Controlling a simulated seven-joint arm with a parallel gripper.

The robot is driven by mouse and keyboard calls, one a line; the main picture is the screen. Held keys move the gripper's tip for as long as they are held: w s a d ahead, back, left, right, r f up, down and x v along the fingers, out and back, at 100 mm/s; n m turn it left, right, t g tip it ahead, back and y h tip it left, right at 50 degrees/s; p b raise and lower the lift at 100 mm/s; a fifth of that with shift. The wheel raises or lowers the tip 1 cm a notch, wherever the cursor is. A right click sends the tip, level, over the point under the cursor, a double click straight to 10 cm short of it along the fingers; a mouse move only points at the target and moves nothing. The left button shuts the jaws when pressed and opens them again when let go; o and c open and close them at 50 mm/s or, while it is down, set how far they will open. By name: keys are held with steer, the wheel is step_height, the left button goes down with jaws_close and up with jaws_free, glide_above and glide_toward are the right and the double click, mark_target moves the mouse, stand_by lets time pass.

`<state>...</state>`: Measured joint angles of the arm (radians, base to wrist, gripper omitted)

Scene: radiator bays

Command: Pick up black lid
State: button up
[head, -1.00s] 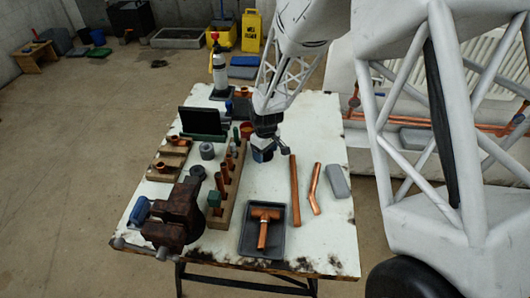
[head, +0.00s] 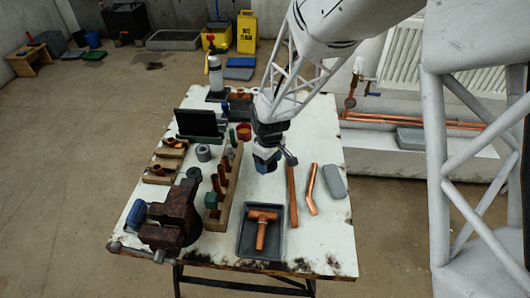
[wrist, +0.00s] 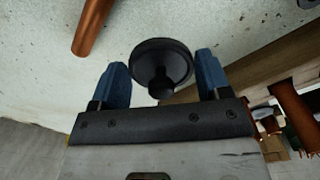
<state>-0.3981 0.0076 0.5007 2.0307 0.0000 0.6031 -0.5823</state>
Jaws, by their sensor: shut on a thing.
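The black lid (wrist: 162,56) is a round dark disc with a small knob. In the wrist view it sits between the two blue fingers of my gripper (wrist: 162,72), its knob towards the palm. My gripper is shut on it, one finger on each side. In the head view my gripper (head: 266,163) is over the middle of the white worktable (head: 310,245), right of the wooden rack. The lid cannot be made out there.
A wooden rack (head: 226,192) with copper fittings stands left of my gripper. Copper pipes (head: 292,200) and a grey block (head: 333,181) lie to the right. A dark tray (head: 243,243) holds a copper tee. A rusty vise (head: 172,218) is at the front left.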

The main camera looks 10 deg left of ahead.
steer(key=shift+s+d+r, duration=0.1)
steer(key=shift+s+d, duration=0.4)
steer(key=shift+s, duration=0.7)
steer(key=shift+s+d+r, duration=0.15)
steer(key=shift+s+d, duration=0.35)
steer(key=shift+s, duration=0.75)
steer(key=shift+s+d+r, duration=0.1)
steer(key=shift+s+d, duration=0.4)
steer(key=shift+s, duration=0.7)
steer(key=shift+w+a, duration=0.1)
steer(key=w+a+r, duration=0.3)
steer(key=w+a, duration=0.3)
steer(key=w, duration=0.6)
steer(key=w+a+r, duration=0.3)
steer(key=w+a, duration=0.4)
steer(key=w, duration=0.5)
steer(key=shift+a+r+m, duration=0.2)
steer(key=shift+r+m, duration=0.1)
steer(key=shift+r, duration=0.05)
steer(key=shift+f, duration=0.2)
steer(key=shift+f, duration=2.95)
steer(key=shift+f, duration=0.2)
